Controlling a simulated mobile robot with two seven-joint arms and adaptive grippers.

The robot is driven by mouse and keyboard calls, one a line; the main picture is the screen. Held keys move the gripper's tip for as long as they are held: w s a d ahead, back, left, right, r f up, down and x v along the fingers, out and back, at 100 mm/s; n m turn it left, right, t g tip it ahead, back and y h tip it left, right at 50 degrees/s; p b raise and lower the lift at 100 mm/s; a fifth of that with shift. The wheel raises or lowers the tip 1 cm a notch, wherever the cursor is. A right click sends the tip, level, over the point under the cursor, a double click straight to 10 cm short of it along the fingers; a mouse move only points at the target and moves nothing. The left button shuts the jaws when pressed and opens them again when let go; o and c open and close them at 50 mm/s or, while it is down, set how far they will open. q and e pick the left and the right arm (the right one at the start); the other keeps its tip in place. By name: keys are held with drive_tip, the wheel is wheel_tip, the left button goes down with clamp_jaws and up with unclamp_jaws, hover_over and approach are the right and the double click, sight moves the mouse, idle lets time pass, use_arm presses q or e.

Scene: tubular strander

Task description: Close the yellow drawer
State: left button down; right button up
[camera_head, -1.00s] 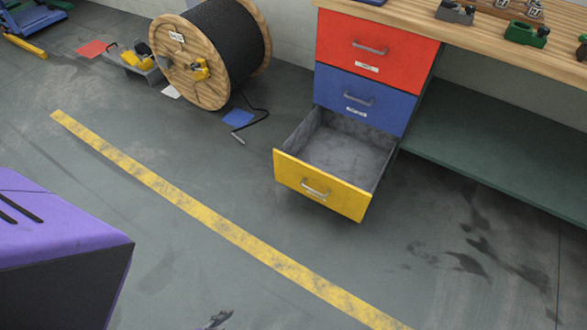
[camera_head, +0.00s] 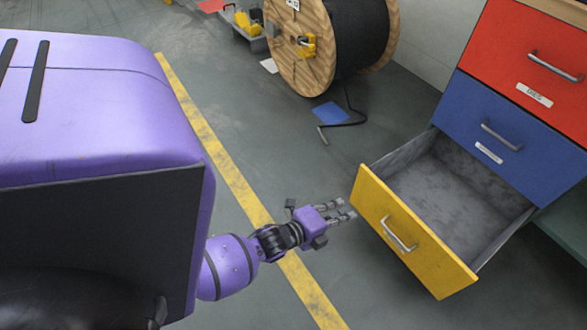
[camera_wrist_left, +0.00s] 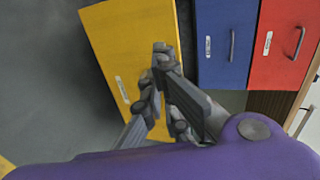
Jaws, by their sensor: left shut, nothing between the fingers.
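The yellow drawer (camera_head: 405,237) is the lowest of the cabinet and stands pulled out, its grey inside (camera_head: 455,190) empty. Its metal handle (camera_head: 399,234) is on the front panel. My left gripper (camera_head: 348,209) is just left of the yellow front, with its fingers pointing at it. In the left wrist view the shut fingers (camera_wrist_left: 160,52) lie in front of the yellow panel (camera_wrist_left: 125,45). I cannot tell whether they touch it. The gripper holds nothing. My right gripper is not in view.
The blue drawer (camera_head: 508,135) and red drawer (camera_head: 530,62) above are shut. A wooden cable reel (camera_head: 298,50) stands at the back, with a loose black cable and a blue sheet (camera_head: 330,113) on the floor. A yellow floor stripe (camera_head: 225,160) runs beside my arm. The floor between is clear.

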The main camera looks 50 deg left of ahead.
use_arm(q)
drive_tip(key=b, duration=0.5)
approach(381, 192)
drive_tip(key=x, duration=0.2)
drive_tip(key=f+x, duration=0.1)
drive_tip(key=x, duration=0.2)
drive_tip(key=shift+w, duration=0.15)
drive_tip(key=shift+w+r, duration=0.1)
drive_tip(key=shift+w, duration=0.35)
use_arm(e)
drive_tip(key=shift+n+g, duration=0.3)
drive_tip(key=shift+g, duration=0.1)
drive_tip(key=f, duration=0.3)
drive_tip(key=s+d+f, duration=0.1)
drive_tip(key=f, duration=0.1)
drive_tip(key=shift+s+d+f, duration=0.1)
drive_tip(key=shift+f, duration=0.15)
use_arm(q)
drive_tip(key=shift+w, duration=0.15)
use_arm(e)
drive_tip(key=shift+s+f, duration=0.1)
